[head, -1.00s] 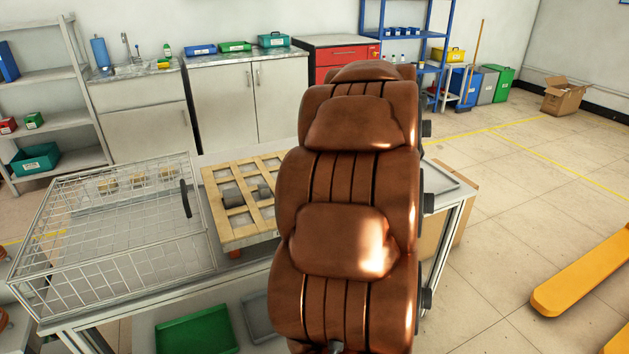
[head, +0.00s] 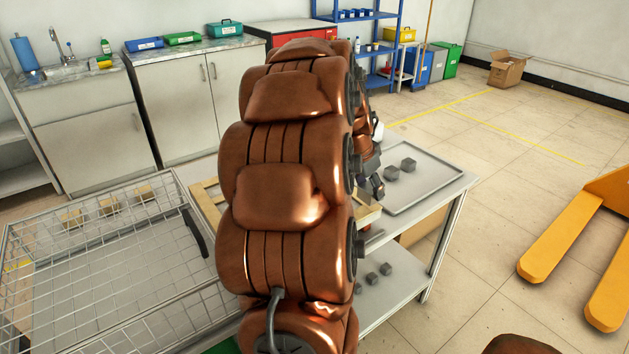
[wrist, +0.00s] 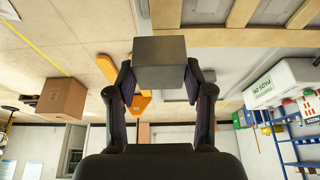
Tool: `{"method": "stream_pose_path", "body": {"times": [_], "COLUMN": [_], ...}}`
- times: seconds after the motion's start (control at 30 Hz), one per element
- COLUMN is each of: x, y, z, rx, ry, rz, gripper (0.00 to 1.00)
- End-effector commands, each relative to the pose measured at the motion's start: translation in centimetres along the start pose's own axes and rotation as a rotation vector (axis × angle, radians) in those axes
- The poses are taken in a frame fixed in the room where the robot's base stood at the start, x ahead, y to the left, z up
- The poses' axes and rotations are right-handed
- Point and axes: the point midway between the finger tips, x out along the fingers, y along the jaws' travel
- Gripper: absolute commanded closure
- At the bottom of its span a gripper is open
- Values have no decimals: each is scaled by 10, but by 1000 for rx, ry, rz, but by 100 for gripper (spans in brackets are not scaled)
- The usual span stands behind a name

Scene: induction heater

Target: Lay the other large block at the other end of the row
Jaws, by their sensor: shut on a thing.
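My gripper (wrist: 160,85) is shut on a grey block (wrist: 160,62), which shows square-on between the fingertips in the wrist view. In the head view my gripper (head: 377,186) shows partly past the right side of my arm, near the tray; the held block is not clear there. Two grey blocks (head: 392,174) (head: 408,165) sit on the grey tray (head: 440,180) at the table's right. The wooden slatted frame (head: 208,196) is mostly hidden behind my arm; its slats (wrist: 243,12) show at the top of the wrist view. Anything lying on it is hidden now.
Several small grey blocks (head: 372,278) lie on the lower shelf. A yellow pallet jack (head: 560,235) stands on the floor at right.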

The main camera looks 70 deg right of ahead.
Motion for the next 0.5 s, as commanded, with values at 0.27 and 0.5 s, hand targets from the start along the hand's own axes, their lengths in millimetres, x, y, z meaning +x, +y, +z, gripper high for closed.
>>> {"method": "stream_pose_path", "body": {"times": [0.27,0.5], "x": [0,1], "y": [-51,-95], "z": [6,15], "rx": [0,-1], "ry": [2,1], "rz": [0,-1], "gripper": [100,100]}}
